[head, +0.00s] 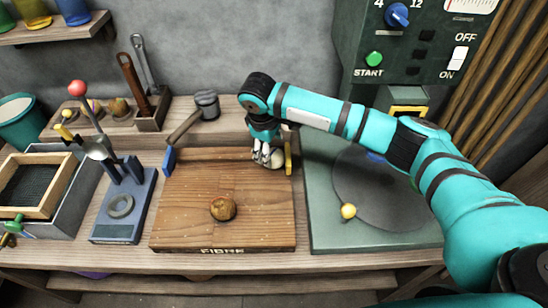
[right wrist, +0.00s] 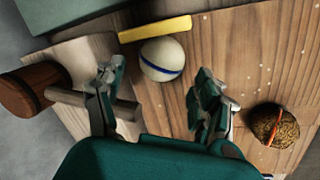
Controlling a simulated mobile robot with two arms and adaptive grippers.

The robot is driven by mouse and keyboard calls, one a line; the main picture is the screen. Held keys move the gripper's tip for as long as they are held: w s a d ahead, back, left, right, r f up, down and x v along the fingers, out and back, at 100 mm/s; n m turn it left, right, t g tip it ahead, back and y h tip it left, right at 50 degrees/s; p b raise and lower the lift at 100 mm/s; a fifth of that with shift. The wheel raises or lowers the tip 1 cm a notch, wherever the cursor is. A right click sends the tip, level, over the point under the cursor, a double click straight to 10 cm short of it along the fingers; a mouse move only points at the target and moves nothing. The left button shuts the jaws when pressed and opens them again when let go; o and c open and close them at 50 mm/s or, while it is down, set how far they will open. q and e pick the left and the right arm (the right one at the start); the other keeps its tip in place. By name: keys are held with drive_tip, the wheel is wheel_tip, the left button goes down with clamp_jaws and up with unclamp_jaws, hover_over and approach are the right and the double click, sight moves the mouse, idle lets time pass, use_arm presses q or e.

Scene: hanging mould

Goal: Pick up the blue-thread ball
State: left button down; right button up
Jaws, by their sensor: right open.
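The blue-thread ball (right wrist: 162,59) is cream white with a blue band, and lies on the wooden board near the yellow block. In the head view the pale ball (head: 277,160) sits at the board's back right, partly hidden by my right gripper. My right gripper (head: 264,157) is above and beside it, pointing down. In the right wrist view the jaws (right wrist: 157,90) are spread apart with nothing between them, and the ball lies beyond the fingertips. My left gripper is not in view.
A brown ball (head: 223,208) with an orange thread (right wrist: 272,133) lies mid-board. The yellow block (head: 288,156) and blue block (head: 169,160) stand at the board's sides. A mallet (head: 206,104) lies behind. A green machine (head: 320,215) with a round plate is right, a blue press (head: 128,205) left.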

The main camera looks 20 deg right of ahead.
sight(272, 153)
drive_tip(key=x, duration=0.4)
drive_tip(key=shift+s+a, duration=0.1)
drive_tip(key=shift+f, duration=0.5)
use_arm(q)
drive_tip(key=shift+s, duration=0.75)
use_arm(e)
drive_tip(key=c, duration=1.1)
drive_tip(key=shift+r, duration=0.1)
